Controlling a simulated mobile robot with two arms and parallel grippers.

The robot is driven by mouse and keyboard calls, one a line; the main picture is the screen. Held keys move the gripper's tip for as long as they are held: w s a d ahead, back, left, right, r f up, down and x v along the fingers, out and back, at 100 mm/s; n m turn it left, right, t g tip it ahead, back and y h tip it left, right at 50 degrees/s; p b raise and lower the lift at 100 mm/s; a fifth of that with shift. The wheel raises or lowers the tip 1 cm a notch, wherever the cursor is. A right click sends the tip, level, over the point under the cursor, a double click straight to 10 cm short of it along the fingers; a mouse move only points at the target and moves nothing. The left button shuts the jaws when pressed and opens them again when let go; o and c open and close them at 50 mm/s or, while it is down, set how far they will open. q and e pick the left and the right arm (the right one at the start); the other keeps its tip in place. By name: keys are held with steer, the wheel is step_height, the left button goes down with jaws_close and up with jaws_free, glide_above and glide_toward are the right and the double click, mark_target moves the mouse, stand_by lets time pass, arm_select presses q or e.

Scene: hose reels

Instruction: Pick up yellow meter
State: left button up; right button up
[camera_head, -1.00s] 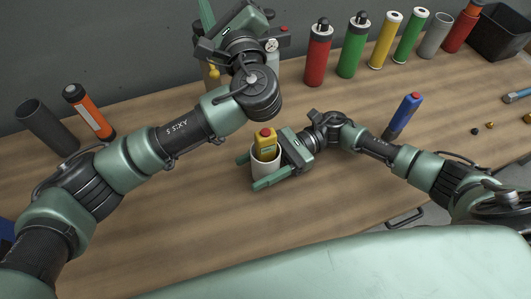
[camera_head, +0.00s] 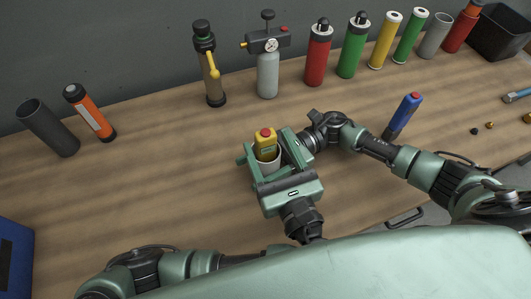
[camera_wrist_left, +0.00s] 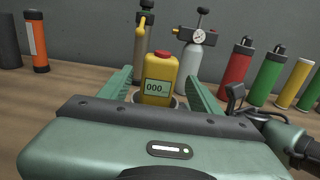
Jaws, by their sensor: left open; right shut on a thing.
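The yellow meter (camera_head: 266,148), with a red top, stands upright in a white cup (camera_head: 268,168). In the left wrist view the meter (camera_wrist_left: 158,80) faces me with a display reading 000, and the cup's rim shows below it. My left gripper (camera_head: 268,150) is open, with its fingers on either side of the meter. In its wrist view the fingers (camera_wrist_left: 161,85) stand apart, with visible room beside the meter. My right gripper (camera_head: 262,168) comes in from the right and is shut on the white cup, its fingers partly hidden by the left gripper.
A brown pump with a yellow handle (camera_head: 210,75) and a grey gauge cylinder (camera_head: 268,72) stand behind. Several coloured cylinders line the back right. An orange tube (camera_head: 90,115) and dark pipe (camera_head: 48,128) are left. A blue tool (camera_head: 403,117) stands right. The table's left middle is clear.

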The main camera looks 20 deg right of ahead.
mark_target(260, 131)
arm_select(q)
steer(key=w, duration=0.5)
steer(key=shift+a, duration=0.2)
jaws_close()
